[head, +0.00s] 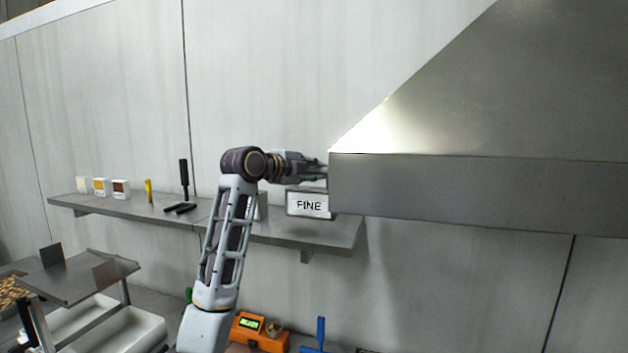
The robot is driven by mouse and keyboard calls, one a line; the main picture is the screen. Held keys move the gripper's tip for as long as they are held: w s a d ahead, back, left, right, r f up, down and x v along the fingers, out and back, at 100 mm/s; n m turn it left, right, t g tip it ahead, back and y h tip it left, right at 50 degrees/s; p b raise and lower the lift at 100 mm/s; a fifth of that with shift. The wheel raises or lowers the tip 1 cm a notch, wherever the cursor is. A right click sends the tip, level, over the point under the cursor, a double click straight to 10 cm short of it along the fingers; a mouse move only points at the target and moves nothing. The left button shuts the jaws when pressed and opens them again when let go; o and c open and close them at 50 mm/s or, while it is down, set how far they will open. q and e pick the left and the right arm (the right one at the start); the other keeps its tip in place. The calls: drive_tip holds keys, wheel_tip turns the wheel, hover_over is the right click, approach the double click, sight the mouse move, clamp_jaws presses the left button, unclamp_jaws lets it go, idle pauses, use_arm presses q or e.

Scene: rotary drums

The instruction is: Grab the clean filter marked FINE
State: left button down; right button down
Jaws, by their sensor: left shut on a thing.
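The filter marked FINE (310,204) is a pale panel in a dark frame with black lettering. It stands upright over the right end of the wall shelf (290,232); I cannot tell whether it touches the shelf. My left gripper (318,171) reaches in from the left, just above the filter, and is shut on its top. The fingertips are small and partly lost against the hood's edge. My right gripper is out of view.
A large steel hood (480,185) juts out close to the right of my left gripper. Small boxes (101,187), a yellow tool (149,191) and a black tool (184,180) are on the shelf's left. An orange device (258,334) sits below.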

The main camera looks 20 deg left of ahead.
use_arm(q)
drive_tip(key=shift+r+b, duration=0.6)
drive_tip(key=shift+r, duration=3.15)
